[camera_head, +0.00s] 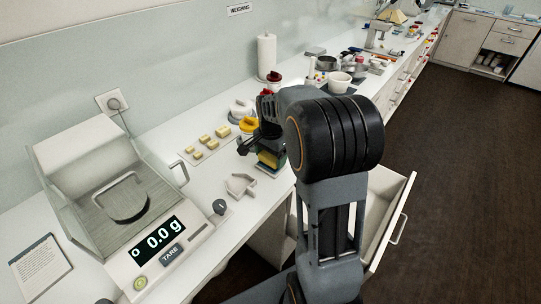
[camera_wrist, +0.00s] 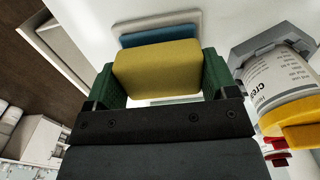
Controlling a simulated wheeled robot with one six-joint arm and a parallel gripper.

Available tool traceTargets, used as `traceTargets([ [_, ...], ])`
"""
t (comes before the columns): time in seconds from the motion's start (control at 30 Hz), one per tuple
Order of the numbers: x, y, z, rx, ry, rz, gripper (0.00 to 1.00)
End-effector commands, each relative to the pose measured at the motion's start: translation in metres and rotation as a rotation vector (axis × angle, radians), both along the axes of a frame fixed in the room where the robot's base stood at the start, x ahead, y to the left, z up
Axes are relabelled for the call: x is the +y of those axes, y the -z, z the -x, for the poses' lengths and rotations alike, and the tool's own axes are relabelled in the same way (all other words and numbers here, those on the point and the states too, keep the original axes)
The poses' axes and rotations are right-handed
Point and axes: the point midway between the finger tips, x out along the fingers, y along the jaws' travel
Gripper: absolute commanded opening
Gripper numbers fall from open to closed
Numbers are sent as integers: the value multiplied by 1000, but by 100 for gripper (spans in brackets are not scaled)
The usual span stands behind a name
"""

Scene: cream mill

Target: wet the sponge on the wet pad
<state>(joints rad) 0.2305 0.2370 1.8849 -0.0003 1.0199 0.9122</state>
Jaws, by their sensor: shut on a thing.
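My gripper (camera_wrist: 160,80) is shut on the yellow sponge (camera_wrist: 157,68), with a green finger on each side of it. The blue wet pad (camera_wrist: 160,35) lies in a pale tray (camera_wrist: 187,17) just beyond the sponge in the wrist view. The sponge covers part of the pad, and I cannot tell whether the two touch. In the head view the sponge (camera_head: 268,158) shows low between the fingers, over the pad's place on the counter. My arm hides much of the gripper there.
A labelled jar with a yellow lid (camera_wrist: 290,90) stands close to the right in the wrist view. In the head view, several small yellow blocks (camera_head: 206,139), a white scoop (camera_head: 240,185) and a scale reading 0.0 g (camera_head: 157,240) stand left. A drawer (camera_head: 392,225) is open at right.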

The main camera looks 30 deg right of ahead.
Motion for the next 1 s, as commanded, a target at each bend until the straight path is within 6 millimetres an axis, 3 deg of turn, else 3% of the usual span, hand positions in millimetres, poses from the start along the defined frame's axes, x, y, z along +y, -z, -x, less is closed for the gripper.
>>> traceTargets([
  [1.0,0,10,0,0,0,0,60],
])
